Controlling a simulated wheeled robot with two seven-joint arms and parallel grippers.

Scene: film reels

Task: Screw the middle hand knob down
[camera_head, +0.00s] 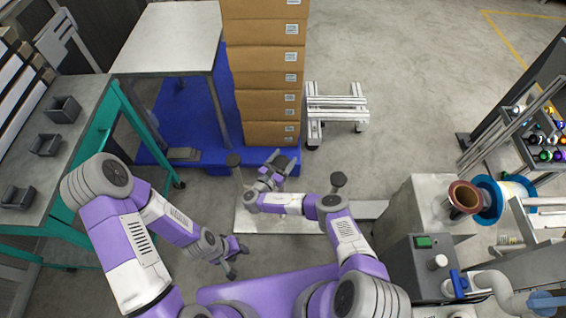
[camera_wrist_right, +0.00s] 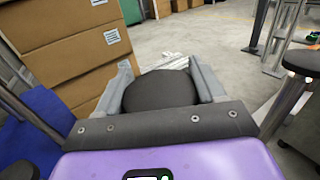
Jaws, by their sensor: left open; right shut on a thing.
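A pale flat plate (camera_head: 265,222) lies ahead of me in the head view, with dark round hand knobs standing at it. The left knob (camera_head: 233,160) and the right knob (camera_head: 338,180) are in plain sight. My right gripper (camera_head: 277,163) is between them, shut on the middle hand knob. In the right wrist view the middle knob's dark round top (camera_wrist_right: 160,91) sits between the two grey fingers, one on each side. Its stem is hidden. My left gripper (camera_head: 230,262) is open and empty, nearer to me and apart from the knobs.
A tall stack of cartons (camera_head: 262,75) stands on a blue pallet (camera_head: 215,130) behind the plate. A workbench with grey bins (camera_head: 63,110) is at the left. At the right are a grey machine (camera_head: 415,262) and a copper-coloured reel (camera_head: 465,197). Open floor lies beyond.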

